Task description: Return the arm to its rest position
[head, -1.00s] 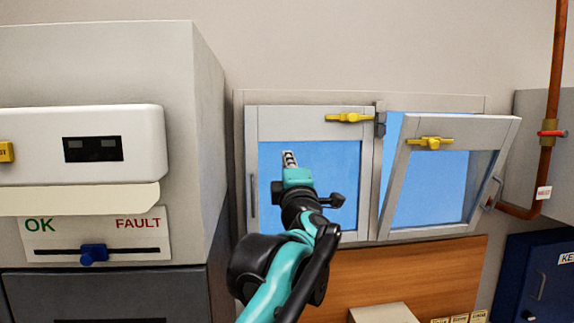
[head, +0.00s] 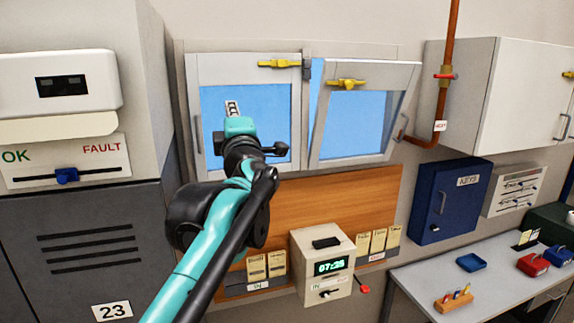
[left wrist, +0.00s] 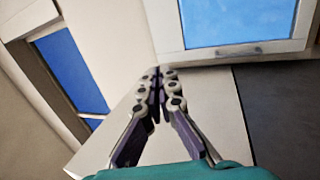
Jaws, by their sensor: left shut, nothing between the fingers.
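My left arm (head: 205,235) comes in from the bottom and reaches up in front of the left window. Its left gripper (head: 232,108) stands before the blue pane of the left window (head: 270,100), in free air as far as I can tell. In the left wrist view the two fingers of the left gripper (left wrist: 158,76) meet at the tips, shut with nothing between them. My right gripper does not show in either view.
The right window (head: 362,115) is tilted open. A grey locker (head: 85,240) stands at left. Below are a time clock (head: 322,268), card racks and a blue key cabinet (head: 450,200). A desk (head: 420,290) with small items is at lower right.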

